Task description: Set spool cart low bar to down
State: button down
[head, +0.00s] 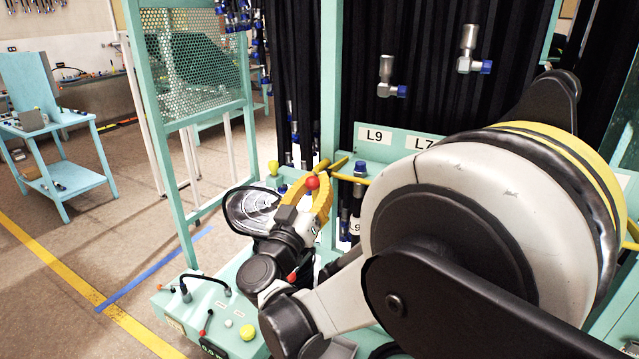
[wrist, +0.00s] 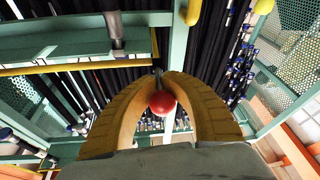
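My gripper (head: 314,184) is at the left edge of the teal spool cart frame (head: 332,60). In the wrist view its two yellow fingers (wrist: 160,82) curve around a red ball knob (wrist: 162,103) and appear closed on it. The red knob (head: 312,182) also shows between the fingers in the head view. A short dark rod shows past the knob at the fingertips. Which bar the knob belongs to, and the bar's position, cannot be told.
Black hoses (head: 400,35) hang behind, some with metal ends. A teal bench (head: 245,300) with a black hose and knobs is below. Floor is open at left, before a teal table (head: 70,165).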

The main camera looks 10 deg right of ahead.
jog(key=shift+f+b, duration=0.55)
jog(key=shift+f, duration=0.3)
jog(key=c, duration=1.4)
grip_release()
jog(key=shift+s+a, duration=0.1)
jog(key=shift+c, duration=0.2)
jog(key=v, duration=1.2)
